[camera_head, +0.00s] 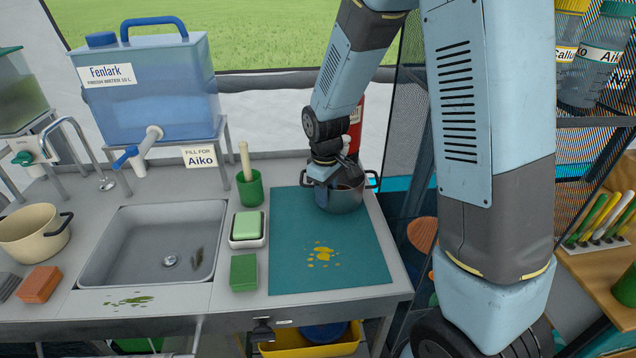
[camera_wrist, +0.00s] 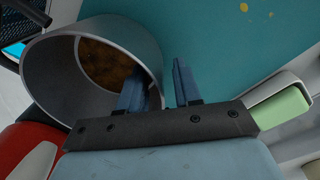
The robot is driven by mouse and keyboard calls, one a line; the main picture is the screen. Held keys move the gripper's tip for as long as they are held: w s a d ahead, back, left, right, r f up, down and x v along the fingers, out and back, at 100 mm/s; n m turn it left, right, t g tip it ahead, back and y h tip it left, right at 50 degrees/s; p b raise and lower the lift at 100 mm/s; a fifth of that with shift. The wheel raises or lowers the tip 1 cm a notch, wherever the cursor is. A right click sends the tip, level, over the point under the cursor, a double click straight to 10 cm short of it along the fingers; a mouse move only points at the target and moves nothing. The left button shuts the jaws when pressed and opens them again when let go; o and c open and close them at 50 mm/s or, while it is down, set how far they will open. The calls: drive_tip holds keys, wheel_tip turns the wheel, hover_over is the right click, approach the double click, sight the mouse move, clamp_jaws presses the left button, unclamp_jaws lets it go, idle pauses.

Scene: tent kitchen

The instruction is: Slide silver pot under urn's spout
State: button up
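The silver pot (camera_head: 343,203) stands upright at the back right of the teal mat (camera_head: 335,274), with dark side handles. In the wrist view the pot (camera_wrist: 45,75) shows a brown, stained bottom. The urn is a blue water container (camera_head: 160,100) labelled Fenlark, raised on a metal stand at the back left; its white spout (camera_head: 152,135) with a blue lever points over the sink side. My gripper is at the pot; in the wrist view its fingers (camera_wrist: 158,90) are apart, one over the pot's inside and one outside the wall. Contact with the wall cannot be told.
A sink (camera_head: 160,262) lies below the urn. Between sink and mat stand a green cup with a handle (camera_head: 250,190), a green sponge in a white dish (camera_head: 248,227) and a green block (camera_head: 243,272). Yellow spots mark the mat. A cream pot (camera_head: 32,233) is far left.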

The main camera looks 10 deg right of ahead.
drive_tip(key=shift+f, duration=0.45)
drive_tip(key=shift+c, duration=0.3)
clamp_jaws()
